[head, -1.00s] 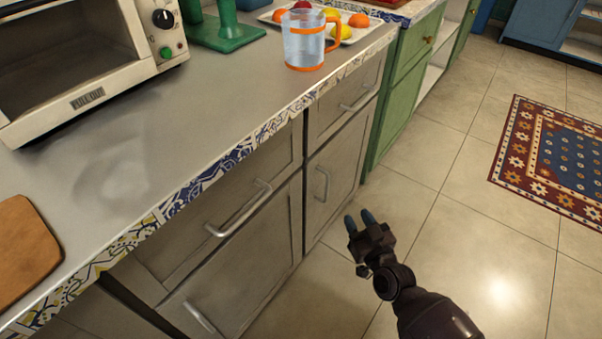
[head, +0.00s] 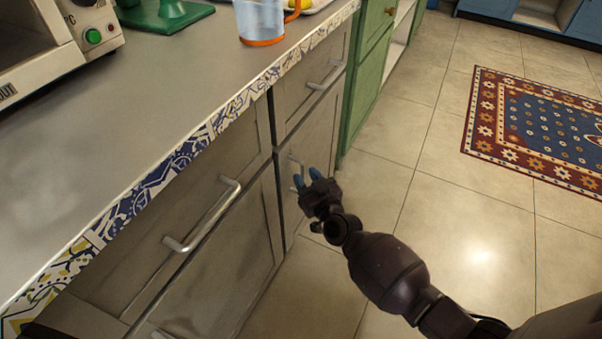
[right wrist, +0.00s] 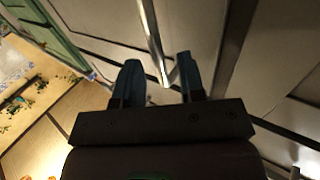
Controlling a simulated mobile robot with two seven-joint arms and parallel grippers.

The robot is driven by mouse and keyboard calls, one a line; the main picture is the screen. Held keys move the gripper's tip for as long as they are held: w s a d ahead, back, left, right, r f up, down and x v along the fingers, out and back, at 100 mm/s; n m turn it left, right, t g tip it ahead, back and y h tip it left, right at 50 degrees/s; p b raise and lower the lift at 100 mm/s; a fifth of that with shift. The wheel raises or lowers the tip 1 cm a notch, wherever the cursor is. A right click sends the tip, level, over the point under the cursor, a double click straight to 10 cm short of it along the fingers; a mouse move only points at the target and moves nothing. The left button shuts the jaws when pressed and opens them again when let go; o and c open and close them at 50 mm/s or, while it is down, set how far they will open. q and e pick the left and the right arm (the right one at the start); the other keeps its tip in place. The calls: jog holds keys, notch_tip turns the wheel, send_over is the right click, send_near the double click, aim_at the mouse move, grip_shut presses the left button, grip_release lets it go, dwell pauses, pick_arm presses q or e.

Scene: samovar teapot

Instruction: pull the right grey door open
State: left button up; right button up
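The right grey door (head: 318,150) is shut, below a grey drawer in the far part of the counter. Its upright silver handle (head: 296,172) is partly hidden behind my right gripper (head: 307,180). My right gripper is at the handle, its two blue fingers apart. In the right wrist view the open fingers (right wrist: 158,80) point at the door, and the handle (right wrist: 153,45) runs between them near the tips. I cannot tell whether they touch it. My left gripper is in neither view.
The grey counter (head: 150,110) has a tiled edge, with a white oven (head: 40,50), a green stand (head: 165,14) and an orange-rimmed jug (head: 260,22) on it. Other silver handles (head: 205,215) stick out nearby. The floor (head: 410,230) to the right is clear up to the rug (head: 530,120).

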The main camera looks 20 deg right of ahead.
jog(key=shift+w+a, duration=0.1)
jog(key=shift+w, duration=1.15)
grip_shut()
